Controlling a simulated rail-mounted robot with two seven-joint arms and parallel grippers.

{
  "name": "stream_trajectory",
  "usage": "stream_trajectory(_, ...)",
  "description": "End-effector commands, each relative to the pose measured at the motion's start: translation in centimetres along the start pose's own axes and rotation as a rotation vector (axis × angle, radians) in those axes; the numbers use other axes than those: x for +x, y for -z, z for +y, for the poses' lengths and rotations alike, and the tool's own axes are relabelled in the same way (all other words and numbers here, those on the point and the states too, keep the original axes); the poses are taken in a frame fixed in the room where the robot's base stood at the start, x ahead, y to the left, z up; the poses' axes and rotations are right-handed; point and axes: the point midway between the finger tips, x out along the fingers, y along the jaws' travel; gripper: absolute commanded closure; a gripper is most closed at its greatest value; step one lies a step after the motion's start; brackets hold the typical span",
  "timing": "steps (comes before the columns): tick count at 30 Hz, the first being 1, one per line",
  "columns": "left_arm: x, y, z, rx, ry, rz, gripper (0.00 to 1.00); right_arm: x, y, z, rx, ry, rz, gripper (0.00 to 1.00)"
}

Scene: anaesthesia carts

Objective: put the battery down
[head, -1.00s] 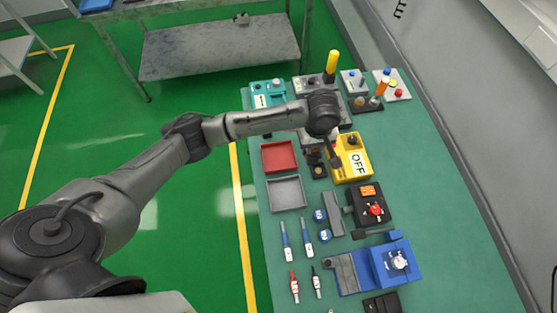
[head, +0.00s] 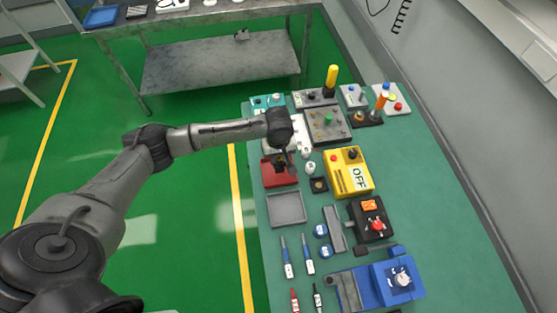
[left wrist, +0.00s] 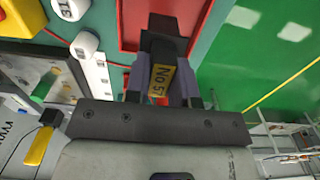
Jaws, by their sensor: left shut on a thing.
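My left gripper (head: 282,158) is over the red tray (head: 269,178) at the left side of the green bench. In the left wrist view my left gripper (left wrist: 164,82) is shut on the battery (left wrist: 166,48), a dark block with a yellow label reading "No 57". The red tray (left wrist: 131,18) lies beyond the battery in that view. I cannot tell whether the battery touches the tray floor. In the head view the gripper and wrist largely hide the battery. My right gripper is not in view.
An empty grey tray (head: 286,208) lies just in front of the red one. A yellow box marked OFF (head: 350,171) stands to the right, with small white round pieces (head: 310,168) between. Screwdriver-like tools, a blue device (head: 398,283) and control boxes fill the nearer bench. The bench's right side is clear.

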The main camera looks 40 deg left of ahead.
Motion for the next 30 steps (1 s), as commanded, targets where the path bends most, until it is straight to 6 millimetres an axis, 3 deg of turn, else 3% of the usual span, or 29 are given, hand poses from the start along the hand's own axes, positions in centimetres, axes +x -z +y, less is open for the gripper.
stream_trajectory(8,3.3,0.0,0.0,0.001,0.002,0.001,1.0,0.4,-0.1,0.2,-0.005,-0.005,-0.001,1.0)
stream_trajectory(20,3.7,-0.1,0.0,0.0,0.001,0.0,1.0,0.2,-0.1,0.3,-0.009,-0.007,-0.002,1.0)
stream_trajectory(21,3.8,-0.1,-0.1,0.0,0.002,0.0,0.75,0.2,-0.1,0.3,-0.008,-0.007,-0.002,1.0)
stream_trajectory(28,3.8,-0.1,-0.1,0.001,0.002,0.001,0.53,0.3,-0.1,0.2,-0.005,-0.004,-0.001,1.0)
stream_trajectory(30,3.8,0.0,-0.1,0.001,0.002,0.001,0.51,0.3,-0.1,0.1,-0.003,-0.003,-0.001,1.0)
